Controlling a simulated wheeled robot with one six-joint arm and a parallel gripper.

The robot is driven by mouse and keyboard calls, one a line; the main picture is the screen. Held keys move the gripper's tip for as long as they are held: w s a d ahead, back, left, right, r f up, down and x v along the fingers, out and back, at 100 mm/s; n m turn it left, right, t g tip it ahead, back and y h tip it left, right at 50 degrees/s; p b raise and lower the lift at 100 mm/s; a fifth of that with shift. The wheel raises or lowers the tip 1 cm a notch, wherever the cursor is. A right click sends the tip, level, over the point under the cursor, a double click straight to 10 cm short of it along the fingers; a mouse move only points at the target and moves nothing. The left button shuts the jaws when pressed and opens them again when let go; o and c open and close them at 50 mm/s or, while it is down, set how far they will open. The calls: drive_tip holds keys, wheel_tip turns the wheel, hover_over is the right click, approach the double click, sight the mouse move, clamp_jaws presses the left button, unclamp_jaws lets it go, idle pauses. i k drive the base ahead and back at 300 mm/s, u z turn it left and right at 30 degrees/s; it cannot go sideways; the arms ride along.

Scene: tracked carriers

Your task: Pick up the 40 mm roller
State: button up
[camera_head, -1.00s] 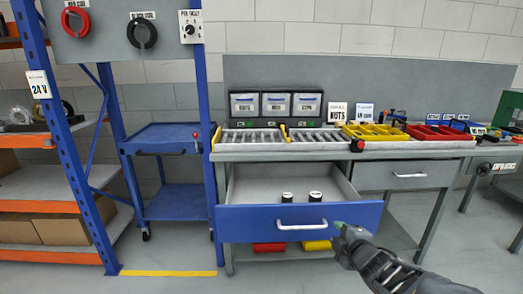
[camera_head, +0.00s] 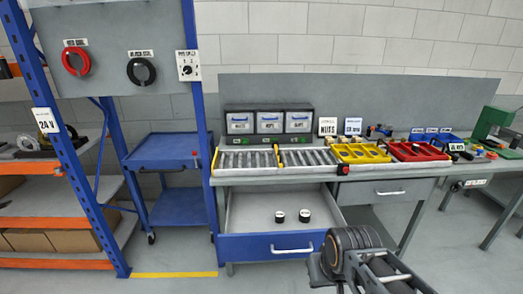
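Two short cylinders, dark with pale tops, stand upright in the open drawer (camera_head: 250,205) below the bench. One is the left cylinder (camera_head: 280,216), the other the right cylinder (camera_head: 305,215). They look alike in size, and I cannot tell from any marking which is the 40 mm roller. My arm reaches in from the lower right, with its dark ribbed part beside the right end of the drawer front. My gripper (camera_head: 325,268) is near that end, right of both cylinders and apart from them. Its fingers are too unclear to show whether they are open.
The blue drawer front has a pale handle (camera_head: 292,250). On the bench stand roller tracks (camera_head: 308,157), a yellow tray (camera_head: 360,153) and a red tray (camera_head: 416,151). A blue cart (camera_head: 163,152) and a blue upright post (camera_head: 199,130) stand left. Space above the drawer is clear.

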sight(415, 147)
drive_tip(key=z, duration=1.7)
drive_tip(key=k, duration=0.5)
drive_tip(key=z, duration=0.75)
drive_tip(key=i, duration=0.85)
drive_tip(key=u, duration=0.35)
drive_tip(key=i, duration=1.65)
drive_tip(key=u, duration=1.35)
drive_tip(key=i, duration=1)
drive_tip(key=u, duration=1.2)
drive_tip(key=i, duration=0.3)
drive_tip(key=u, duration=0.3)
